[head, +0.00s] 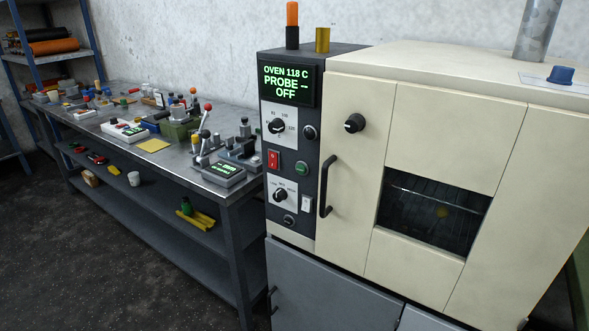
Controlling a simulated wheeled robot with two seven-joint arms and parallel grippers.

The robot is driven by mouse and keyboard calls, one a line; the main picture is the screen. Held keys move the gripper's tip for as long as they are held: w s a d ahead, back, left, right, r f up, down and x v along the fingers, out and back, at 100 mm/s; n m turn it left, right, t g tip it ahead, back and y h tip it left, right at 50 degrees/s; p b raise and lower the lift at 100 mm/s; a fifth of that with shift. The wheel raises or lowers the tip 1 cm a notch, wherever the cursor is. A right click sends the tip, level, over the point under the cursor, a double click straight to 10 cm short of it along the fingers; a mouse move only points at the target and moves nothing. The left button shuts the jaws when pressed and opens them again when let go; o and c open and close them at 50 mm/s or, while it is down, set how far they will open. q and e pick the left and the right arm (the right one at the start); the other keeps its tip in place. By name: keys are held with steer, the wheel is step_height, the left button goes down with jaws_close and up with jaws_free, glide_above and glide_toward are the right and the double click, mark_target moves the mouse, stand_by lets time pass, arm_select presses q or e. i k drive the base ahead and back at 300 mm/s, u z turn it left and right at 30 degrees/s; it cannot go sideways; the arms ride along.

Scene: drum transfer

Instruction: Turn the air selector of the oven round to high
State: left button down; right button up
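The oven (455,115) is a cream cabinet with a dark control panel on its left side. The lower black knob (280,195) on a white plate appears to be the air selector; its labels are too small to read surely, and I cannot tell its setting. Above it sits a larger dial (277,126) with numbers around it, apparently for temperature. Neither of my grippers shows in the head view.
The black door handle (326,187) stands out just right of the panel. A cluttered metal bench (230,190) runs along the left.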

mark_target(281, 194)
steer(key=u, duration=1.9)
steer(key=i, duration=2.45)
steer(key=z, duration=2.45)
